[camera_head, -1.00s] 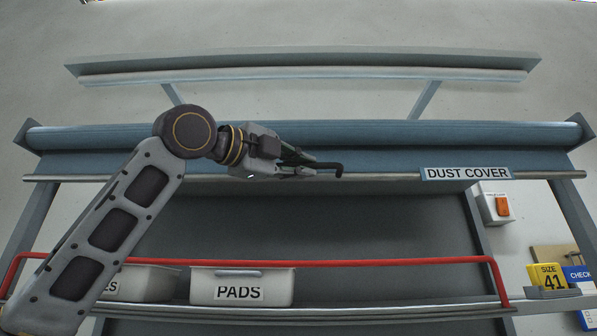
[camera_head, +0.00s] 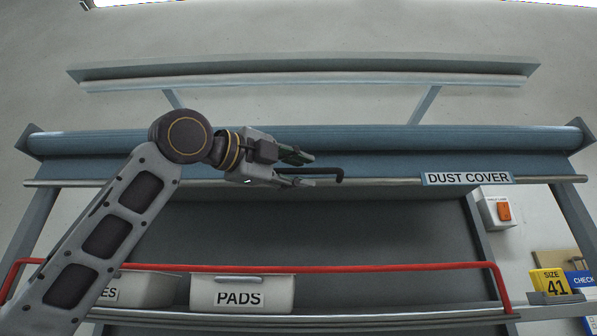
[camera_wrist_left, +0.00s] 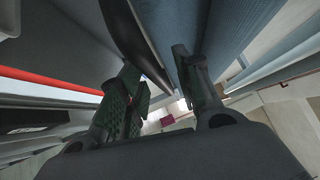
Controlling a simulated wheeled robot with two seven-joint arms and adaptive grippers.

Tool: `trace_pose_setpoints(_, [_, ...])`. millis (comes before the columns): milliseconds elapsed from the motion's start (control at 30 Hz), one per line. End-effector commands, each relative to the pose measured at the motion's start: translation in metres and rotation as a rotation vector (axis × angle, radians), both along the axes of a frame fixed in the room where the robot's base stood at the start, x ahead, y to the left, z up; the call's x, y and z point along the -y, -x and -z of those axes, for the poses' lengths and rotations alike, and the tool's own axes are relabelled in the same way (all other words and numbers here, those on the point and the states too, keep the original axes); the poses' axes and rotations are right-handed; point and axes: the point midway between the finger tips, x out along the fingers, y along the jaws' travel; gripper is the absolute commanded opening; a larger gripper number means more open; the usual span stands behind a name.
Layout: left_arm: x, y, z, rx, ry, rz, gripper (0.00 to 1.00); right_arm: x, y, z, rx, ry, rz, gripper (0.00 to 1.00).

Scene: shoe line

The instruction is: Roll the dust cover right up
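The blue dust cover (camera_head: 400,162) hangs a short way below its roll (camera_head: 400,138) at the top of the frame, with a metal bar (camera_head: 390,182) along its lower edge. A dark hooked handle (camera_head: 335,173) is on that bar, left of the DUST COVER label (camera_head: 467,178). My left gripper (camera_head: 303,169) is open at the handle, its fingertips spread above and below it. In the left wrist view the fingers (camera_wrist_left: 167,95) stand apart, with the dark handle (camera_wrist_left: 133,40) running between them. Whether a finger touches it cannot be told. My right gripper is out of view.
Below the cover is a dark open bay (camera_head: 320,230). A red rail (camera_head: 390,267) crosses in front of a PADS bin (camera_head: 242,293) and another bin (camera_head: 150,289). A box with an orange switch (camera_head: 497,210) and a yellow SIZE 41 card (camera_head: 550,281) are at right.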

Motion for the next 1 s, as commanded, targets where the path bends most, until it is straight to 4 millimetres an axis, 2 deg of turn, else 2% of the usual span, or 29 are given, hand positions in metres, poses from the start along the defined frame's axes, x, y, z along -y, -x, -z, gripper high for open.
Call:
trace_pose_setpoints(700, [-0.068, 0.064, 0.012, 0.002, 0.001, -0.003, 0.34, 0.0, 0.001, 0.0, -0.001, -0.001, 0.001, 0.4])
trace_pose_setpoints(1000, [-0.08, 0.077, 0.015, 0.0, 0.002, -0.002, 0.34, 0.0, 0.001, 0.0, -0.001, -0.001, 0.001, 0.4])
